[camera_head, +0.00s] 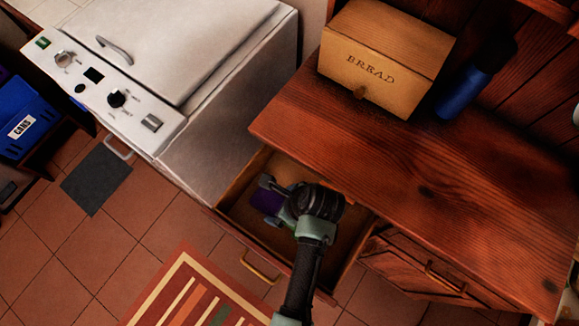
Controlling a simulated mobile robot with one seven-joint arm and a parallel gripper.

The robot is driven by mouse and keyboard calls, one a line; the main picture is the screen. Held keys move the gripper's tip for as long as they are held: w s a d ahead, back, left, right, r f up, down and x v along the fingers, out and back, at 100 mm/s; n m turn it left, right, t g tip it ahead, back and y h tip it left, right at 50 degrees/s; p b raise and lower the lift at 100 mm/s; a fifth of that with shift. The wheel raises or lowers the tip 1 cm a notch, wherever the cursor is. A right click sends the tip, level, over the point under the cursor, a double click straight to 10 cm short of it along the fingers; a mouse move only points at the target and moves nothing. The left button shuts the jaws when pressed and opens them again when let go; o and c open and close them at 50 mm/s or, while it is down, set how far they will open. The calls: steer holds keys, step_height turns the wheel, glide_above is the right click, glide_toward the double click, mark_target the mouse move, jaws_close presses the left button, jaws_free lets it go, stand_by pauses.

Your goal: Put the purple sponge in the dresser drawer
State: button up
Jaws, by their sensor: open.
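The dresser drawer (344,247) is pulled open below the wooden dresser top (400,185). The purple sponge (267,201) lies in the left part of the drawer, partly hidden by my gripper. My gripper (273,203) is over the drawer's left half, with its fingers open beside and above the sponge. I cannot tell whether a finger touches the sponge. My wrist and forearm come in from the bottom and hide the middle of the drawer.
A bread box (385,55) and a blue bottle (462,93) stand on the dresser top. A white stove (185,50) stands close to the drawer's left. A blue bin (25,112) is at far left. A striped rug (195,290) lies on the tiled floor.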

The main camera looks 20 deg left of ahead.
steer(key=v, duration=0.7)
steer(key=w+d+r+n+t+h, duration=0.15)
steer(key=w+r+n+t, duration=0.6)
steer(key=w+r, duration=1.05)
steer(key=w+d+r+n+t, duration=0.1)
steer(key=w+r+n+t, duration=0.15)
steer(key=r, duration=0.65)
steer(key=w+r+n+t, duration=0.1)
steer(key=r+n+t, duration=0.15)
steer(key=r, duration=0.55)
step_height(320, 180, up, 17)
steer(key=s+d+n+t+h, duration=0.1)
steer(key=s+n+t, duration=0.1)
steer(key=n+t, duration=0.3)
steer(key=s+r+n+t+h, duration=0.1)
steer(key=s+r+t, duration=0.3)
steer(key=r, duration=0.5)
steer(key=s+d+r+n+t, duration=0.1)
steer(key=s+r+n+t, duration=0.2)
steer(key=s+r, duration=0.5)
steer(key=shift+r+t+h+p, duration=0.35)
steer(key=shift+r+t, duration=0.15)
steer(key=shift+t, duration=0.15)
steer(key=shift+d+f+n, duration=0.1)
steer(key=shift+d+n, duration=0.05)
steer(key=shift+n, duration=0.1)
